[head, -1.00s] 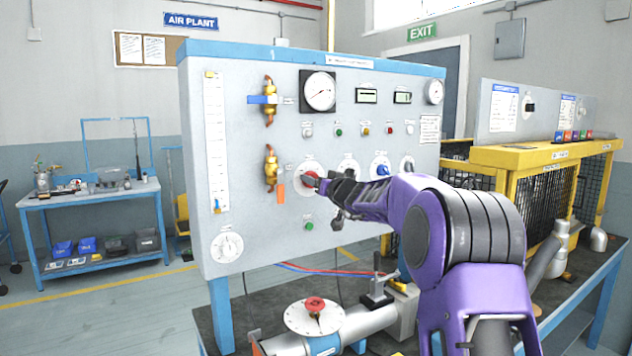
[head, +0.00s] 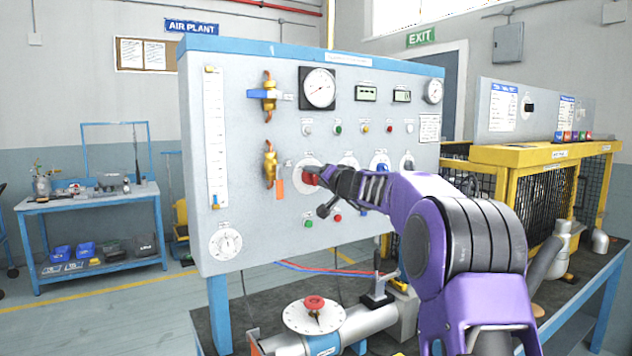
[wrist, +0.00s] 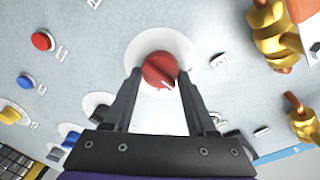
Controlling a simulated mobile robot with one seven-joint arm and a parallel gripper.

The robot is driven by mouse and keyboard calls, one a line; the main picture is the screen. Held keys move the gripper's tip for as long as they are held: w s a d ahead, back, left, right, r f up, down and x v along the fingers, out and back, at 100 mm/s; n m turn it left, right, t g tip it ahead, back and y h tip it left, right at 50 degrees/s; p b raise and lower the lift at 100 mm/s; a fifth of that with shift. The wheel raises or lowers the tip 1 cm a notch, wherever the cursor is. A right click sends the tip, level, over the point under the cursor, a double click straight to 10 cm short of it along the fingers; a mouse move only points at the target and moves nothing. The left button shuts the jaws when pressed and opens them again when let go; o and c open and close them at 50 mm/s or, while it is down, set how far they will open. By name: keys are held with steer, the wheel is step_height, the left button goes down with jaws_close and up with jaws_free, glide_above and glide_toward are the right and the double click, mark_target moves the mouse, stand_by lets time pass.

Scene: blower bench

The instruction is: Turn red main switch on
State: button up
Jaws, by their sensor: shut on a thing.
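The red main switch (head: 309,176) is a round red rotary knob on a pale disc, at the lower middle of the grey panel (head: 240,130). In the wrist view the red knob (wrist: 159,70) sits between the two dark fingers of my gripper (wrist: 157,84), with a pale pointer mark toward its lower right. My gripper (head: 322,177) is shut on the knob, one finger on each side. In the head view the gripper partly covers the knob's right side.
Near the knob are a black knob (wrist: 98,104), a blue button (wrist: 25,82), a red button (wrist: 42,41) and brass valves (wrist: 272,38). An orange tag (head: 280,188) hangs left of the switch.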

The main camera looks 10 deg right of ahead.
steer(key=m, duration=0.5)
steer(key=shift+d+g, duration=0.15)
steer(key=shift+g, duration=0.15)
steer(key=m+y+p, duration=0.1)
steer(key=m, duration=0.4)
steer(key=shift+f, duration=0.15)
stand_by(0.3)
steer(key=o, duration=1.4)
steer(key=shift+d, duration=0.1)
steer(key=b+v, duration=0.4)
steer(key=v, duration=1.3)
steer(key=shift+s+d, duration=0.1)
